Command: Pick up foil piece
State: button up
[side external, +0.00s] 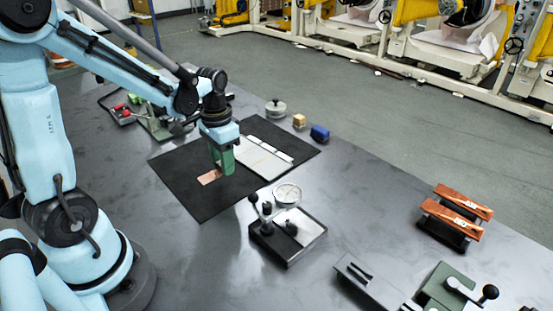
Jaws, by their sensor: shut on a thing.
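A small copper-coloured foil piece (209,177) shows on or just above the black mat (205,205), at the lower left of my gripper. My gripper (224,172) has green fingers that point down over the mat. Its fingertips are shut on the foil piece at the foil's right end. The fingers hide that end of the foil. I cannot tell whether the foil touches the mat or is slightly raised.
A light plate (262,160) lies on the mat just right of my gripper. A dial gauge stand (287,235) stands in front. A round weight (276,108), a tan block (299,121) and a blue block (320,133) sit behind. Orange-topped bars (457,205) stand at right.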

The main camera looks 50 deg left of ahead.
jog(key=s+d+r, duration=0.3)
jog(key=d+r, duration=0.9)
jog(key=m, duration=1.8)
send_over(311, 235)
jog(key=d, duration=0.3)
notch_tip(311, 235, down, 4)
jog(key=f, duration=0.1)
jog(key=shift+d+f, duration=0.1)
jog(key=shift+f, duration=3.45)
jog(key=shift+f, duration=0.6)
jog(key=shift+a, duration=1.65)
